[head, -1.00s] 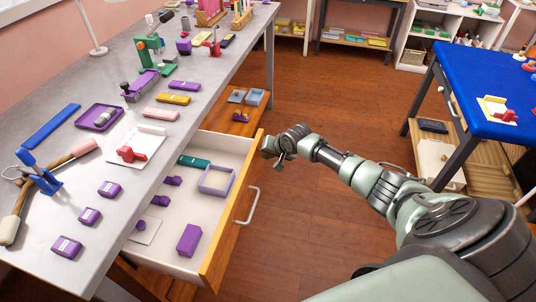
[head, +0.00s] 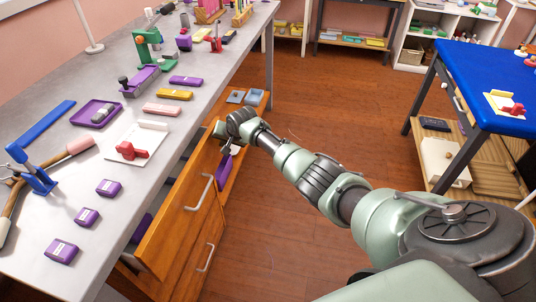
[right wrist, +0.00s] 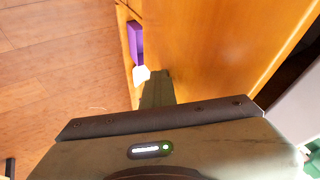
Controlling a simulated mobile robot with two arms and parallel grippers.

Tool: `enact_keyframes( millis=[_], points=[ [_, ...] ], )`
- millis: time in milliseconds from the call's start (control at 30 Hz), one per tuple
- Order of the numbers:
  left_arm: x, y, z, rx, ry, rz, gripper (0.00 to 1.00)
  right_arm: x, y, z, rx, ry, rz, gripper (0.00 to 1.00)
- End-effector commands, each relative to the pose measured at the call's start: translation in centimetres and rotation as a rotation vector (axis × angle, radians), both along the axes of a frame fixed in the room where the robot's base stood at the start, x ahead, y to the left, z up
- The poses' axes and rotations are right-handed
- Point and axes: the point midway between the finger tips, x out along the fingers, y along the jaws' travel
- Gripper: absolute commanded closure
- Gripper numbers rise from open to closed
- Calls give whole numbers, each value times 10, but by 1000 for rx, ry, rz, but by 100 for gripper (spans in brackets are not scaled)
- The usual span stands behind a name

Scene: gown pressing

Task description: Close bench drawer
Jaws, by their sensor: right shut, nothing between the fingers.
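The bench drawer has an orange wooden front (head: 178,205) with a pale bar handle (head: 201,192). It stands a little open: a narrow dark gap shows between its front and the bench top edge, with a bit of a purple item (head: 142,228) inside. My right gripper (head: 222,132) is at the far end of the drawer front, shut and empty. In the right wrist view its shut fingers (right wrist: 157,85) are at the wooden face (right wrist: 205,50); whether they touch it I cannot tell. My left gripper is not in view.
The grey bench top (head: 165,160) holds purple boxes, a purple tray (head: 96,113) and tools. A lower drawer front (head: 208,250) is below. A purple item (head: 223,168) is beside my right wrist. A blue table (head: 500,75) stands at right; the floor between is clear.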

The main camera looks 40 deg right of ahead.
Motion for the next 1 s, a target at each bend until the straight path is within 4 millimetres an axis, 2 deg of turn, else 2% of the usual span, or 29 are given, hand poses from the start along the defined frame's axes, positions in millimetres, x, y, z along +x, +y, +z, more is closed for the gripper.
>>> enact_keyframes(
  millis=[33,100,300,833,1000],
  points=[
    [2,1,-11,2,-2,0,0,7,8,-4,4,-5,3,100],
    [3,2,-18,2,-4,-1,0,14,13,-4,3,-3,2,100],
    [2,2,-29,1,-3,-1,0,26,23,-2,1,-1,2,100],
    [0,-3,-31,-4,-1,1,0,30,26,-1,0,1,1,100],
    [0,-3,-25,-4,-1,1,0,28,23,1,0,4,1,100]
  ],
)
